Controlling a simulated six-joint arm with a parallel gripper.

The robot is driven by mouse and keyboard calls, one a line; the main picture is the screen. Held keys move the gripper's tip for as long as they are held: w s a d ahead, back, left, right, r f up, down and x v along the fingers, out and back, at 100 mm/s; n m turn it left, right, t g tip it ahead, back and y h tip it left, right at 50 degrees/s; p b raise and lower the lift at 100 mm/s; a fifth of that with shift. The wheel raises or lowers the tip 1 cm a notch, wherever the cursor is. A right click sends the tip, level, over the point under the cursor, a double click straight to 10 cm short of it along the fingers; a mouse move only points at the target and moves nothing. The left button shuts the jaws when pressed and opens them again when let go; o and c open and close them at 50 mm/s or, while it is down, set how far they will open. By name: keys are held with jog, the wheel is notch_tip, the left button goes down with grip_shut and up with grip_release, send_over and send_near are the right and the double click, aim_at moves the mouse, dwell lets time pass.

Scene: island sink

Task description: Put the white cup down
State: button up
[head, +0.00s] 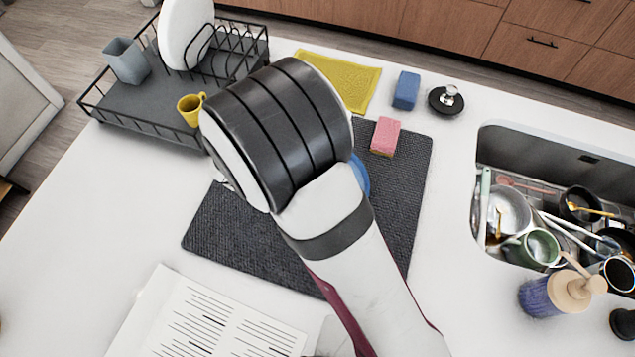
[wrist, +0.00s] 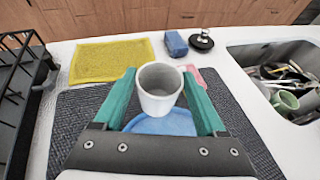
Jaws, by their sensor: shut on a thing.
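The white cup (wrist: 158,92) is upright between the green fingers of my gripper (wrist: 157,95) in the wrist view. My gripper is shut on it. Below and behind the cup in that view is a blue round thing (wrist: 165,124), possibly a plate, on the dark grey mat (wrist: 75,110). I cannot tell whether the cup touches anything beneath it. In the head view my arm hides the cup and the gripper, and only an edge of the blue thing (head: 360,174) shows on the mat (head: 235,222).
A black dish rack (head: 125,118) with a white plate, a grey-blue cup and a yellow mug (head: 190,109) is at the left. A pink sponge (head: 385,137), blue sponge (head: 406,90) and yellow cloth (head: 345,80) lie behind. A full sink (head: 545,150) is at the right; an open book (head: 205,320) is in front.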

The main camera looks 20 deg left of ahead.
jog(key=s+d+r+m+g+h, duration=0.15)
jog(key=s+d+m+h, duration=0.45)
jog(key=d, duration=0.6)
jog(key=shift+n+g+y, duration=0.55)
jog(key=shift+n+y, duration=0.15)
jog(key=shift+y, duration=0.1)
jog(key=a+f, duration=0.3)
jog(key=s+a+f, duration=0.1)
jog(key=a+f, duration=0.3)
jog(key=s+a+f, duration=0.1)
jog(key=a+f, duration=0.3)
jog(key=shift+f, duration=0.25)
jog(key=shift+f, duration=0.15)
